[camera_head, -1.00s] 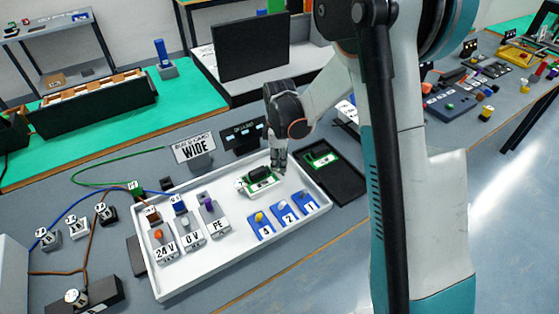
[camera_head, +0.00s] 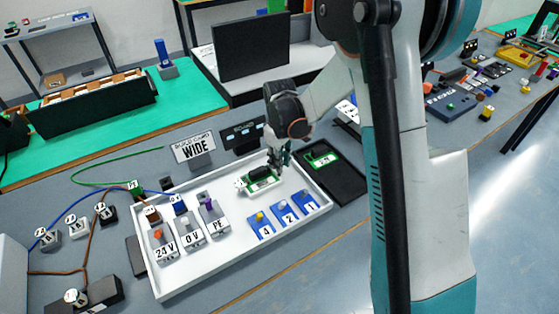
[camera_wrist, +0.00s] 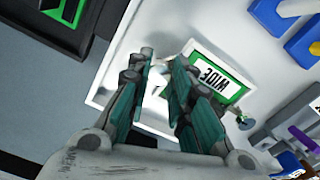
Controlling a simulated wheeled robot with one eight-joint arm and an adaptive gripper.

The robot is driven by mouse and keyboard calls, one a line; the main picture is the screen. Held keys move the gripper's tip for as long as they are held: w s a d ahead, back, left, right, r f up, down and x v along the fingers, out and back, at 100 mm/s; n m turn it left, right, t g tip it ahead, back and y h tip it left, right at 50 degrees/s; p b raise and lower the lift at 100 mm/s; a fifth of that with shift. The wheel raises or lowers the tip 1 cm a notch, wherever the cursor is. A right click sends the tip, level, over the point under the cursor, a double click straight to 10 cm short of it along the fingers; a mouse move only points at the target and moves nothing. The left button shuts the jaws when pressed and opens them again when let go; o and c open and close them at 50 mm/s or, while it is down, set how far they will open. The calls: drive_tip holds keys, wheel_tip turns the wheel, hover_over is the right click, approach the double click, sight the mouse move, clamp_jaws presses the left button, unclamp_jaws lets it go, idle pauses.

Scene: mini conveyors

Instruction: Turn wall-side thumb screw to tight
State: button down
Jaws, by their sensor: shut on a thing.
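My gripper (camera_head: 278,165) points down at the module's far right end. In the wrist view my gripper (camera_wrist: 165,60) has its fingers closed in at that end of the module. The wall-side thumb screw is hidden between the fingertips. The other thumb screw (camera_wrist: 244,122) shows clear of the fingers at the opposite end.
Terminal blocks marked 24 V (camera_head: 164,250), 0 V (camera_head: 190,236) and PE (camera_head: 215,223) stand in the tray, with blue numbered blocks (camera_head: 286,212) at its right. A dark tray (camera_head: 345,178) lies to the right. A WIDE sign (camera_head: 195,148) stands behind.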

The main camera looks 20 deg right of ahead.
drive_tip(key=m, duration=0.5)
drive_tip(key=shift+m, duration=0.3)
drive_tip(key=m, duration=0.5)
drive_tip(key=shift+m, duration=0.3)
drive_tip(key=c, duration=1.4)
unclamp_jaws()
wheel_tip(320, 180, up, 12)
